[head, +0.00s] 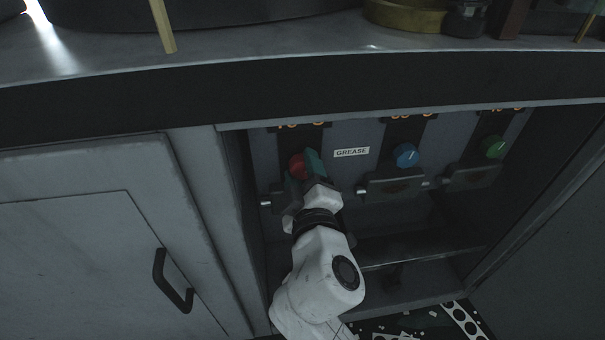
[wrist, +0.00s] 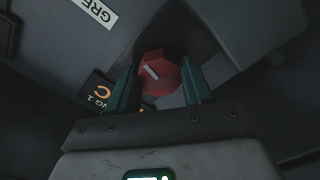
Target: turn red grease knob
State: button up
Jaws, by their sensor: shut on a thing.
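The red grease knob (head: 297,166) is on the recessed panel in the head view, left of a white label reading GREASE (head: 351,152). In the wrist view the red knob (wrist: 160,74) shows a white pointer line, slanted in the picture. My gripper (head: 308,166) is at the knob, and its green fingers partly cover it. In the wrist view my gripper (wrist: 158,84) has one finger on each side of the knob and is shut on it.
A blue knob (head: 405,155) and a green knob (head: 493,147) sit to the right on the same panel. A metal bracket (head: 393,187) juts out below the blue knob. A cabinet door with a black handle (head: 172,281) is at left. The counter edge (head: 300,90) overhangs the panel.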

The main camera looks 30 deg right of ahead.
dwell(0.5)
jog(key=o, duration=1)
jog(key=shift+o, duration=0.2)
jog(key=v, duration=1)
jog(key=shift+s+p, duration=0.35)
jog(key=shift+p, duration=0.1)
jog(key=shift+a, duration=0.1)
